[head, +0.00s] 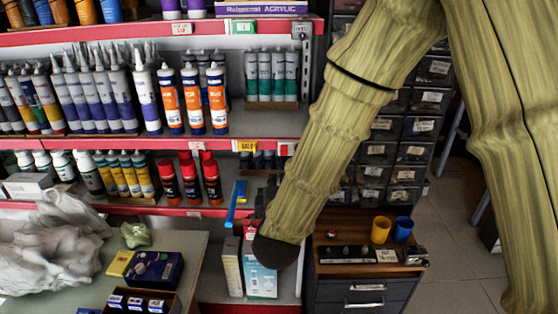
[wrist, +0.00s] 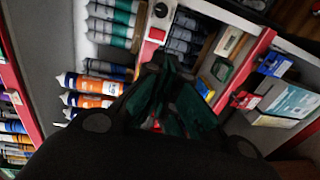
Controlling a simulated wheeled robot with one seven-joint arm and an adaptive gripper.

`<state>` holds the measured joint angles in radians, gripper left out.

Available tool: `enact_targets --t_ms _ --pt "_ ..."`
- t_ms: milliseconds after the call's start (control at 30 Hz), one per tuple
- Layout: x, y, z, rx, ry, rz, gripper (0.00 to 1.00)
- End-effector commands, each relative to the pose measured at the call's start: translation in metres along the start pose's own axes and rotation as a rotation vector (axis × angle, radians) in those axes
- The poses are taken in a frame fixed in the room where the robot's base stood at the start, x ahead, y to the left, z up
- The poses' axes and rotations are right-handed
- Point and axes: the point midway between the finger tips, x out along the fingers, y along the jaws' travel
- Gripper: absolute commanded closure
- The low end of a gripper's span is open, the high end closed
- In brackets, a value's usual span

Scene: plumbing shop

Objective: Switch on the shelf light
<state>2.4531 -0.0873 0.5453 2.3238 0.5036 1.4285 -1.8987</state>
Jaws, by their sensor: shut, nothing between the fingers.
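In the wrist view a pale strip on a shelf edge carries a round black knob (wrist: 160,10) and a small red button (wrist: 156,34); they look like controls, but I cannot read any marking. In the head view a pale piece (head: 287,149) sits on the middle shelf edge, partly behind my arm. My gripper (wrist: 163,68) is shut and empty, its tips just short of the red button in the wrist view; I cannot tell whether they touch. In the head view my gripper (head: 268,192) is dark and mostly hidden by my arm. No lit lamp is visible.
Orange-and-white cartridges (head: 193,100) and teal cartridges (head: 278,75) stand on the shelf above. Red-capped cans (head: 190,178) stand left of my gripper. A blue object (head: 236,202) is close beside it. Boxes (head: 258,268) stand below. A drawer cabinet (head: 365,285) with cups is at right.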

Motion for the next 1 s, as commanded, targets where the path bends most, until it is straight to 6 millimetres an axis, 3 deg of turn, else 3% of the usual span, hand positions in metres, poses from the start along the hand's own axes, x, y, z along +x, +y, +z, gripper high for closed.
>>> enact_targets --t_ms 267,1000 --pt "0.018 0.001 0.0 0.004 -0.002 -0.002 1.0" --pt "0.118 0.001 0.001 0.003 -0.002 -0.002 1.0"
